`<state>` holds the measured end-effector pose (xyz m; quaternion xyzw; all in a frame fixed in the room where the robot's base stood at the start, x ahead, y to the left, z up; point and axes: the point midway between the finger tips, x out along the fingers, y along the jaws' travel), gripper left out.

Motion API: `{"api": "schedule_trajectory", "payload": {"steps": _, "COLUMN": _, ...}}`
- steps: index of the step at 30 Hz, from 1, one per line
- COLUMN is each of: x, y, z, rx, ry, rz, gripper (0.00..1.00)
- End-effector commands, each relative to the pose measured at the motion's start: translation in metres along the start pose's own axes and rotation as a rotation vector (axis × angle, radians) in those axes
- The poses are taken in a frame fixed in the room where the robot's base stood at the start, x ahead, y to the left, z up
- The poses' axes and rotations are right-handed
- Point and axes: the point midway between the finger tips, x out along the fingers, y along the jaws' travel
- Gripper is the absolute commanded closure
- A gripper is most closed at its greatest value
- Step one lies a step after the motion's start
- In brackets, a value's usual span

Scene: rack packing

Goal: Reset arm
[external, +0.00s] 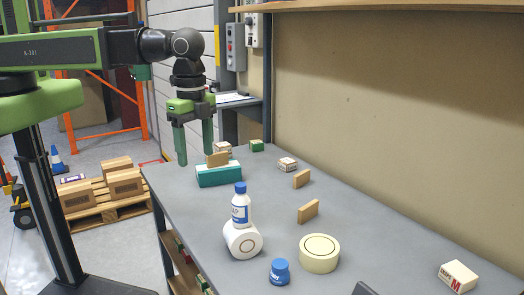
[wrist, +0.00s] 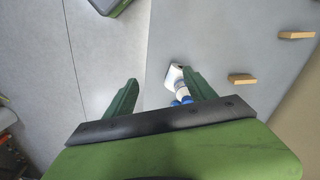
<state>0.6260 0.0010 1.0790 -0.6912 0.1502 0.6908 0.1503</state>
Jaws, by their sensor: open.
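My gripper (external: 194,152) hangs pointing down over the far left part of the grey table (external: 245,180), its two green fingers apart with nothing between them. A white and blue thing (wrist: 174,74) is partly covered by the right finger there.
A wall closes the right side. Pallet boxes (external: 125,184) stand at left.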

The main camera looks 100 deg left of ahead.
Motion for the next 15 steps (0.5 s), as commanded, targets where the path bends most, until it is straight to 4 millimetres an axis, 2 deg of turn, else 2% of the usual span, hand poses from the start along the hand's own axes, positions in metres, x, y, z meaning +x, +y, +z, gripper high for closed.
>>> {"api": "schedule_trajectory", "payload": {"steps": 1, "x": 0.000, "y": 0.011, "z": 0.024, "rx": -0.121, "ry": 0.000, "rz": 0.000, "gripper": 0.36}}
{"api": "schedule_trajectory", "payload": {"steps": 4, "x": 0.000, "y": 0.020, "z": 0.044, "rx": -0.328, "ry": 0.000, "rz": 0.000, "gripper": 0.36}}
{"api": "schedule_trajectory", "payload": {"steps": 7, "x": 0.000, "y": 0.023, "z": 0.050, "rx": -0.422, "ry": 0.000, "rz": 0.000, "gripper": 0.36}}
{"api": "schedule_trajectory", "payload": {"steps": 15, "x": 0.002, "y": 0.022, "z": 0.048, "rx": -0.433, "ry": 0.000, "rz": 0.000, "gripper": 0.36}}
